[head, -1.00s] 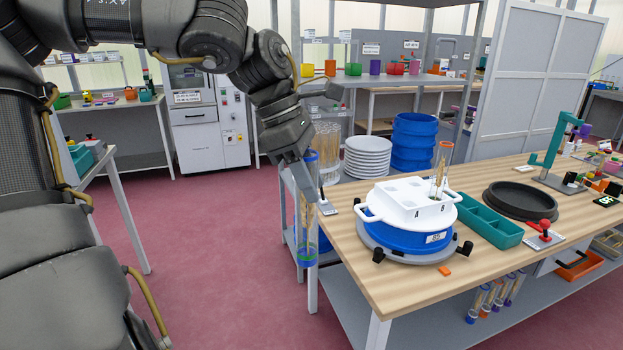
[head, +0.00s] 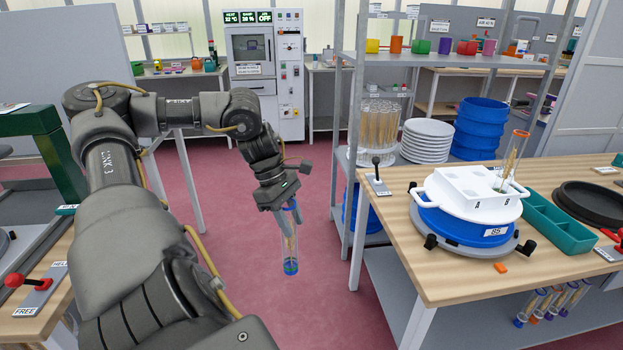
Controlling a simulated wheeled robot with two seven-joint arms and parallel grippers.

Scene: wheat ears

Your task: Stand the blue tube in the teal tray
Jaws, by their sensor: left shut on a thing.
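My left gripper (head: 284,212) is shut on the blue tube (head: 290,258), a clear tube with wheat ears inside and a blue and green lower end. The tube hangs nearly upright over the red floor, left of the right-hand bench and apart from it. The gripper hides part of its upper length. The teal tray (head: 540,216), with open compartments, lies on the right-hand bench, well to the right of the tube. My right gripper is not in view.
On the right-hand bench (head: 455,283), a blue drum with a white lid (head: 468,190) stands beside the tray; an orange-rimmed tube (head: 513,158) stands in the lid. A black round dish (head: 592,203) lies behind the tray. Another bench with a red lever (head: 22,281) is at left. Floor between is clear.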

